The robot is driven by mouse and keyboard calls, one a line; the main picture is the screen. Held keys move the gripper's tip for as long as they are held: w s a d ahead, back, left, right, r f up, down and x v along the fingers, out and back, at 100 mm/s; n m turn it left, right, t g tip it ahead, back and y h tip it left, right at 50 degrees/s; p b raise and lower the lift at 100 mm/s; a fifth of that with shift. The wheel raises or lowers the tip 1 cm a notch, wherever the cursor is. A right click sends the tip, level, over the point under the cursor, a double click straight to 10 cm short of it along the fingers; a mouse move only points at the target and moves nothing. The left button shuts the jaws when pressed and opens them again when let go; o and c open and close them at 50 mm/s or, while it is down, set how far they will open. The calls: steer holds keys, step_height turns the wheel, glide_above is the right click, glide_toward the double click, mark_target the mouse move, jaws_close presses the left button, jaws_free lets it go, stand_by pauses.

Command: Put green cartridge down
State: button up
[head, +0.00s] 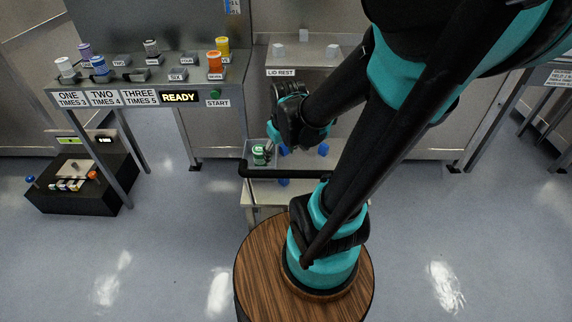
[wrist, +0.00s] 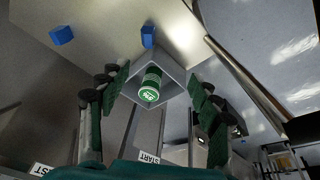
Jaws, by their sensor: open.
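The green cartridge (head: 259,155) is on the cart (head: 290,190), at its left end. In the wrist view the green cartridge (wrist: 151,84) has a white-marked end and sits within a grey square-walled holder (wrist: 176,75). My gripper (head: 268,147) is over the left part of the cart, beside the cartridge. In the wrist view my gripper (wrist: 158,88) is open, with one green-padded finger on each side of the cartridge. Gaps show between the pads and the cartridge. The cartridge's lower end is hidden inside the holder.
Blue blocks (head: 323,149) lie on the cart; one blue block (wrist: 148,37) is close to the holder. A black handle (head: 280,174) runs along the cart's near side. The workbench (head: 150,75) with coloured cartridges is at left, and the lid rest table (head: 305,53) stands behind.

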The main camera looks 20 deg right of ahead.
steer(key=shift+s+d+f+m+t, duration=0.15)
steer(key=shift+s+f+m, duration=0.1)
steer(key=shift+s+m, duration=0.35)
steer(key=shift+s+d+f+m+t, duration=0.1)
steer(key=shift+s+f+m, duration=0.25)
steer(key=shift+s, duration=0.5)
steer(key=shift+s+d+f+m+t, duration=0.1)
steer(key=shift+s+f+m+t, duration=0.05)
steer(key=shift+s+m, duration=0.5)
